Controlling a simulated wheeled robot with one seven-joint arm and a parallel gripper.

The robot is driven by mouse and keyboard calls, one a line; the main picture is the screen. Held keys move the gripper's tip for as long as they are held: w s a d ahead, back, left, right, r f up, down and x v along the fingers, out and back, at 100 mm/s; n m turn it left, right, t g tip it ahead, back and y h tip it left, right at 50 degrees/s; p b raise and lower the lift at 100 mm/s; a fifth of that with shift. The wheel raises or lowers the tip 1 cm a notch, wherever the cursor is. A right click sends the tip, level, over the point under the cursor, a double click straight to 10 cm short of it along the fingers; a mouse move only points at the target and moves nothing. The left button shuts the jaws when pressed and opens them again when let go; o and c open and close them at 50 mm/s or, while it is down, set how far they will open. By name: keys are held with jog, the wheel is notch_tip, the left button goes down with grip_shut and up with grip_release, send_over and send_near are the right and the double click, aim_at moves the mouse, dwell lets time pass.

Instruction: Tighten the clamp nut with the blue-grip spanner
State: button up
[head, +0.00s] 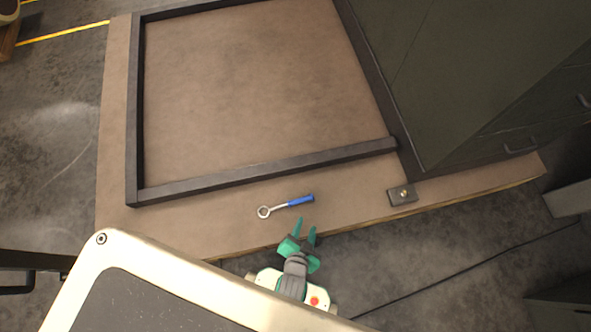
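The spanner (287,206) lies flat on the brown bench top near its front edge. Its blue grip (300,201) points right and its ring end points left. A small dark plate with a brass-coloured nut (404,193), which looks like the clamp nut, sits on the bench top to the right, by the front edge. My gripper (306,228) has green fingers, spread apart with nothing between them. In the picture it is just below the blue grip and apart from it. Its height above the bench cannot be told.
A dark frame (260,172) lies on the bench top (190,219) behind the spanner. A dark cabinet (455,100) with handles stands at the right. The strip between frame and front edge is clear around the spanner. A cable runs across the floor at lower right.

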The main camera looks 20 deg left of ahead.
jog(key=w+a+f+m+g, duration=0.2)
jog(key=w+f+g, duration=0.15)
jog(key=f, duration=0.35)
jog(key=w+a+f+m+g, duration=0.1)
jog(key=w+a+f+g, duration=0.2)
jog(key=f, duration=0.4)
jog(key=m+g+h, duration=0.1)
jog(key=m+g, duration=0.2)
send_near(296, 201)
jog(key=shift+f, duration=4.6)
jog(key=shift+d, duration=0.1)
